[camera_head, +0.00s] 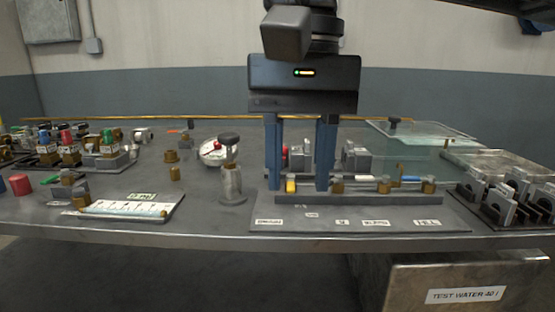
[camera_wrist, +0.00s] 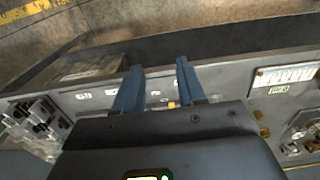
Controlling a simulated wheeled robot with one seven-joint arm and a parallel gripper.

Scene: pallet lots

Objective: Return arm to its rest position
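My gripper (camera_head: 299,187) hangs fingers down over the front middle of the bench in the head view. Its two blue fingers are apart, with nothing seen held between them. The fingertips appear close to a low rail (camera_head: 360,199) carrying brass fittings and a yellow piece (camera_head: 291,186); whether they touch it I cannot tell. In the wrist view my gripper (camera_wrist: 160,68) also shows spread fingers, with the labelled plate beyond them. My arm rises out of the top of the head view.
Left are valves with coloured caps (camera_head: 67,145), a chart board (camera_head: 125,209) and a metal cylinder (camera_head: 231,184). Right are a clear tank (camera_head: 420,131) and a tray of grey brackets (camera_head: 513,190). A box labelled "TEST WATER" (camera_head: 465,295) stands below the bench edge.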

